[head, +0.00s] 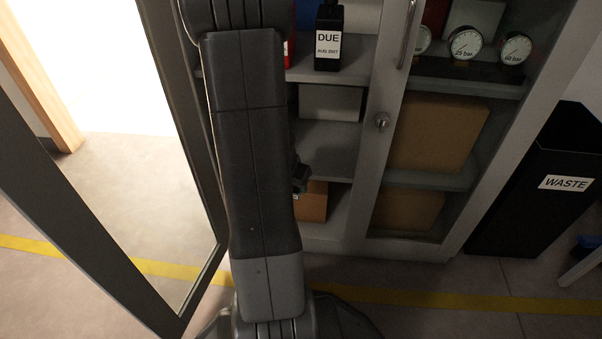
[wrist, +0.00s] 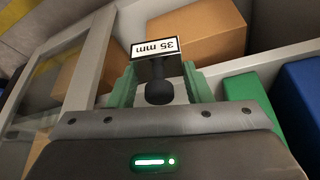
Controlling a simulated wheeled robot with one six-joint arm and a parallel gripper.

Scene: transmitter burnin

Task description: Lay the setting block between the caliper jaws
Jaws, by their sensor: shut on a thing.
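My gripper (wrist: 161,82) shows in the wrist view, with a green finger on each side of a dark setting block (wrist: 157,70). It is shut on the block. The block has a white label reading "35 mm", upside down in this view, and a round black knob facing the camera. In the head view my arm covers the middle left, and the block cannot be made out there. I cannot make out the caliper or its jaws in either view.
A grey cabinet (head: 362,190) stands open at its left part, with a white carton (head: 330,102) and a black "DUE" bottle (head: 328,45) inside. Gauges (head: 465,45) sit behind its glass door. A black waste bin (head: 540,205) stands right.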

